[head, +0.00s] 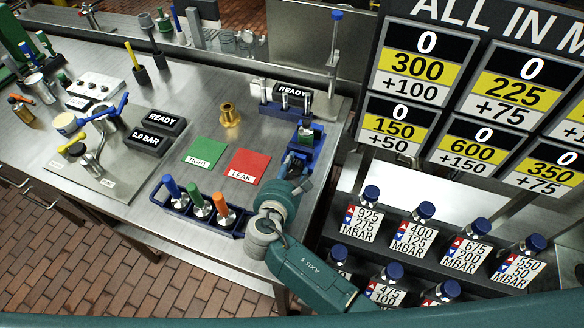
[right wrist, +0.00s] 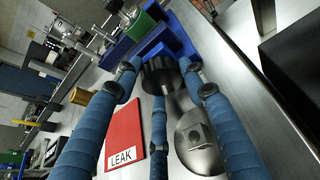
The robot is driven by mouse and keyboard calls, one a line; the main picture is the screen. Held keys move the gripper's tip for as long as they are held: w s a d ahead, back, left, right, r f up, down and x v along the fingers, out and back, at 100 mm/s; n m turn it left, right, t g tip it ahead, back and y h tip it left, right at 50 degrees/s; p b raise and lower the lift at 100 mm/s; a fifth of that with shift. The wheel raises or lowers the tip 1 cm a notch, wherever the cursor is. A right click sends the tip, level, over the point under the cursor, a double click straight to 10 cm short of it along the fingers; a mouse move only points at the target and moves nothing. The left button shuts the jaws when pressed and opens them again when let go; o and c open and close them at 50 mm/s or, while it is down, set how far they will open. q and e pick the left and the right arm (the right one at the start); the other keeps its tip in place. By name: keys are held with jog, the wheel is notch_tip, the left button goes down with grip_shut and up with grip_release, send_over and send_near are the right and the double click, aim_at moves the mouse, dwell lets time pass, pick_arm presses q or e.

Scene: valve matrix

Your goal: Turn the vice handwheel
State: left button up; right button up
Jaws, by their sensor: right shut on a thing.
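The blue vice (head: 300,140) stands near the right edge of the steel table, with a green piece (head: 306,130) at its jaws. It also shows in the right wrist view (right wrist: 168,40). The vice handwheel (right wrist: 160,76) is a dark round part at its near end. My right gripper (head: 298,163) is at this end of the vice. In the right wrist view its blue fingers (right wrist: 160,85) are shut around the handwheel. The handwheel is hidden by the gripper in the head view. My left gripper is out of view.
A red LEAK mat (head: 248,166) and a green mat (head: 206,153) lie left of the vice. A blue rack (head: 176,205) with several coloured-handled tools stands at the front. A brass part (head: 229,115) stands behind the mats. A dark shelf with blue-capped units lies to the right.

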jog(key=shift+d+m+t+y+b, duration=0.3)
jog(key=shift+m+y+b, duration=0.1)
jog(key=shift+m, duration=0.4)
jog(key=shift+w+r+m, duration=0.1)
jog(key=shift+r+m, duration=0.05)
jog(key=shift+m, duration=0.25)
jog(key=shift+r, duration=0.1)
jog(key=o, duration=1.1)
jog(key=shift+d, duration=0.1)
